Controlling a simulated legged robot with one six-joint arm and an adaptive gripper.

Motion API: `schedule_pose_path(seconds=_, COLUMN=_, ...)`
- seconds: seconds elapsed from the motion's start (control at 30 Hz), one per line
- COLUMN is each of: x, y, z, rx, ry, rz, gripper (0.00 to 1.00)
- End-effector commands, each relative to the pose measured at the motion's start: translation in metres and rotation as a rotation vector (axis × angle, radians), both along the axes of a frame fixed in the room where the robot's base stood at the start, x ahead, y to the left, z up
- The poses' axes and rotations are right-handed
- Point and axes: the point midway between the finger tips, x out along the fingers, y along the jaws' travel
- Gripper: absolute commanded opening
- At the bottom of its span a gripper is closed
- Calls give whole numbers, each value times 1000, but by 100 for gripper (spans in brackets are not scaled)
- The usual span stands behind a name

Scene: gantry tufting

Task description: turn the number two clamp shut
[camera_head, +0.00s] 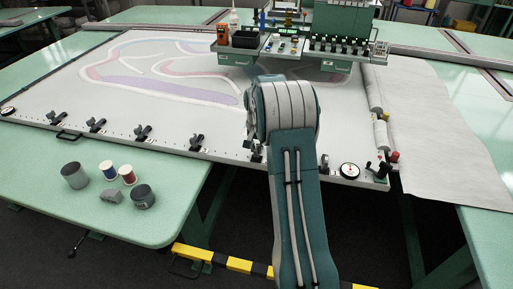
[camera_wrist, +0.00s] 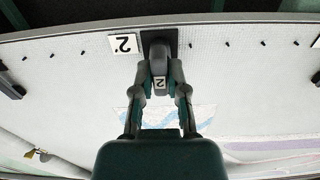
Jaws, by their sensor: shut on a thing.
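The number two clamp (camera_wrist: 160,50) is a dark grey lever on a black base at the frame's edge in the wrist view. Its lever carries a small white "2" label, and a white "2" plate (camera_wrist: 123,44) lies beside the base. The labels appear upside down. My gripper (camera_wrist: 160,73) has its two fingers on either side of the lever, shut on it. The lever points from the base toward my gripper. In the head view my arm hides the gripper and most of the spot where it works.
The white tufting frame (camera_head: 225,150) bears several other black clamps (camera_head: 142,133) along its front edge. A round dial (camera_head: 349,171) sits at the right corner. Cups and thread spools (camera_head: 127,174) stand on the green table at left. A control unit (camera_head: 338,40) stands behind my arm.

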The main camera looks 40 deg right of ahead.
Motion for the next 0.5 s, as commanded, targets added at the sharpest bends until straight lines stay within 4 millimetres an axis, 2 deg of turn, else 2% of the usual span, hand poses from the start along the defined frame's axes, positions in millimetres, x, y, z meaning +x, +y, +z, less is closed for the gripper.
schedule_pose_path(seconds=0.37, x=2, y=1, z=0, rx=0, ry=-6, rz=-6, gripper=0)
schedule_pose_path(seconds=0.4, x=2, y=1, z=0, rx=0, ry=-6, rz=-5, gripper=23)
schedule_pose_path(seconds=0.47, x=2, y=1, z=0, rx=0, ry=-4, rz=-5, gripper=50)
schedule_pose_path(seconds=0.5, x=1, y=1, z=0, rx=0, ry=-4, rz=-5, gripper=53)
